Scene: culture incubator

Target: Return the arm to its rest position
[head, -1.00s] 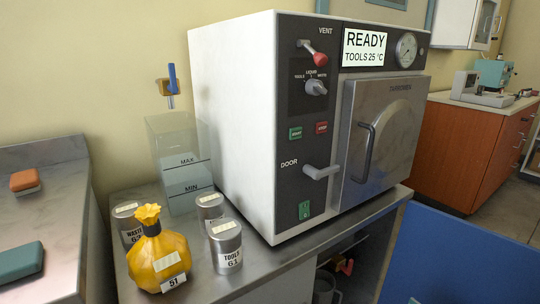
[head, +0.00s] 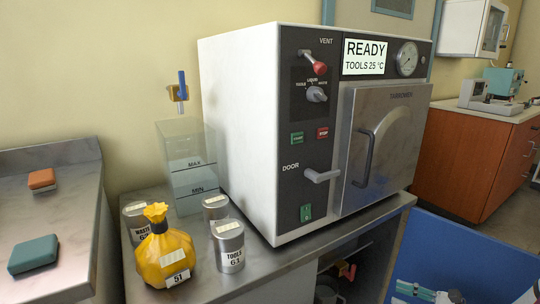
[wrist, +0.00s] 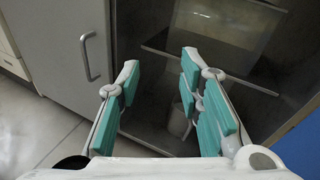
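My gripper (wrist: 160,60) shows in the wrist view with its two teal-padded fingers apart and nothing between them. It points toward a dim open space with a shelf, beside a grey door with a handle. In the head view only a small teal and white part of my arm shows at the lower right edge, in front of a blue surface. The steriliser (head: 240,130) stands on the metal bench with its front door (head: 385,150) shut. Its display (head: 364,57) reads READY, TOOLS 25 °C.
A yellow bag (head: 162,255), a TOOLS can (head: 228,247) and two other cans stand at the bench's left, near a clear water tank (head: 187,160). A side counter (head: 65,215) holds an orange and a teal block. A blue surface (head: 460,250) fills the lower right.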

